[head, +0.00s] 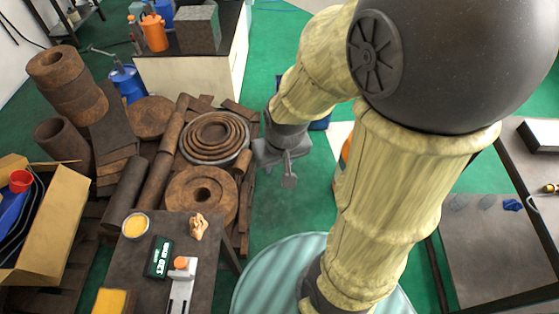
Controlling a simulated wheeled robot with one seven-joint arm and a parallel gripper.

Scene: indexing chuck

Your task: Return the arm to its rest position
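My arm bends at a large dark joint at the upper right and hides much of the middle of the view.
Rusty rings (213,138), a thick disc (202,196) and pipes lie on the left. A small dark table (205,260) with a caliper-like device (181,285) stands at front left. A grey-topped table (480,245) is at right. Green floor (270,225) is free below my gripper.

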